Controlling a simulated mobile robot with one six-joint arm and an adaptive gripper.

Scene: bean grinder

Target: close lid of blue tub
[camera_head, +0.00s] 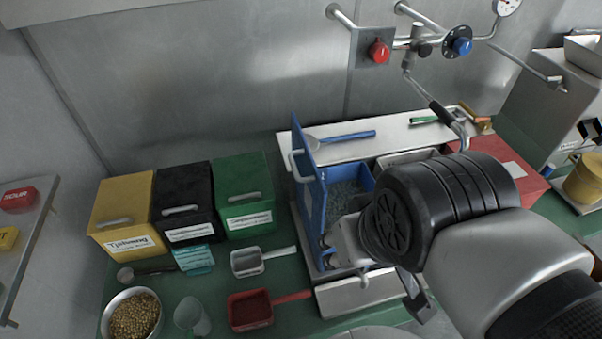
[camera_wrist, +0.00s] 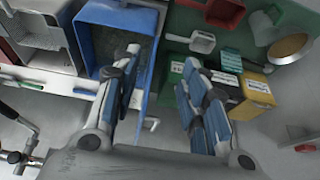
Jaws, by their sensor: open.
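The blue tub (camera_head: 350,187) stands in the middle of the counter with grey granular contents. Its blue lid (camera_head: 312,200) stands open, upright along the tub's left side, with a white handle (camera_head: 301,166) on its outer face. In the wrist view, the tub (camera_wrist: 85,45) is at upper left and the lid (camera_wrist: 153,75) shows nearly edge-on. My gripper (camera_wrist: 160,58) is open, its two fingers apart, with the lid appearing between them. I cannot tell whether either finger touches it. In the head view my arm hides most of the gripper and the tub's front right.
Yellow (camera_head: 125,215), black (camera_head: 184,203) and green (camera_head: 243,193) bins stand left of the lid. Scoops (camera_head: 262,259) and a bowl of beans (camera_head: 131,315) lie in front. A red tub (camera_head: 500,165) stands right.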

